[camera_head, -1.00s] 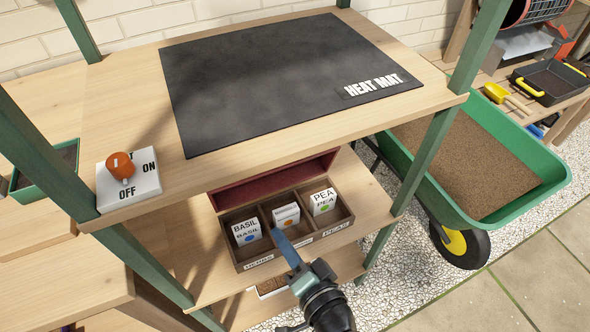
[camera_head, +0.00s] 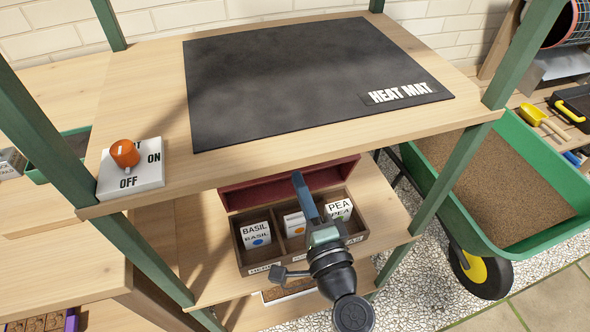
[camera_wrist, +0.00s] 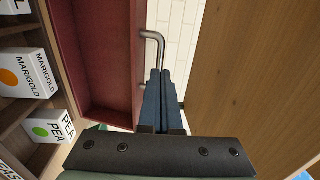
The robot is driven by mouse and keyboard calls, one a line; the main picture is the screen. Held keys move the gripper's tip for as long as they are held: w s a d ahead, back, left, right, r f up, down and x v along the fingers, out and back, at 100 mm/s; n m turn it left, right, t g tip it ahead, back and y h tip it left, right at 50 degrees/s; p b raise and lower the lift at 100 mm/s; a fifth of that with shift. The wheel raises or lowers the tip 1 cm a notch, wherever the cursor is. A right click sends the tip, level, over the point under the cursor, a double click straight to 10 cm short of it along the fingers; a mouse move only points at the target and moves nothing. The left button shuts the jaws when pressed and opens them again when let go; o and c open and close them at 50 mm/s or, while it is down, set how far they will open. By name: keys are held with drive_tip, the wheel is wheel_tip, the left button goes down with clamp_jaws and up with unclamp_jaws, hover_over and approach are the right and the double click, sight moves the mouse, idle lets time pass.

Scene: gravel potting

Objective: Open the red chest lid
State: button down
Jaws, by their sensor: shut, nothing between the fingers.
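The red chest lid (camera_head: 270,188) stands raised behind the wooden compartment box (camera_head: 362,237), its hollow inner side facing the compartments. It also shows in the wrist view (camera_wrist: 92,60) as a dark red shallow shell. A bent metal handle (camera_wrist: 152,38) sticks out from the lid's edge. My gripper (camera_head: 299,180) reaches over the box toward the lid. In the wrist view its blue fingers (camera_wrist: 160,74) are shut and empty, close beside the handle; whether they touch it I cannot tell. The lid's outer face and hinge are hidden.
Seed packets for basil (camera_head: 256,236), marigold (camera_wrist: 24,72) and pea (camera_head: 340,209) stand in the compartments. The heat mat shelf (camera_head: 440,113) hangs close above the lid. Green posts (camera_head: 455,175) flank the shelves. A green wheelbarrow (camera_head: 520,225) stands at right.

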sight(288, 173)
drive_tip(key=shift+x, duration=1.65)
drive_tip(key=shift+g, duration=0.6)
drive_tip(key=shift+r+p+x, duration=0.25)
drive_tip(key=shift+p+x, duration=0.8)
drive_tip(key=shift+p, duration=0.15)
drive_tip(key=shift+r+p+x, duration=0.25)
drive_tip(key=shift+p+x, duration=0.8)
drive_tip(key=shift+p, duration=0.1)
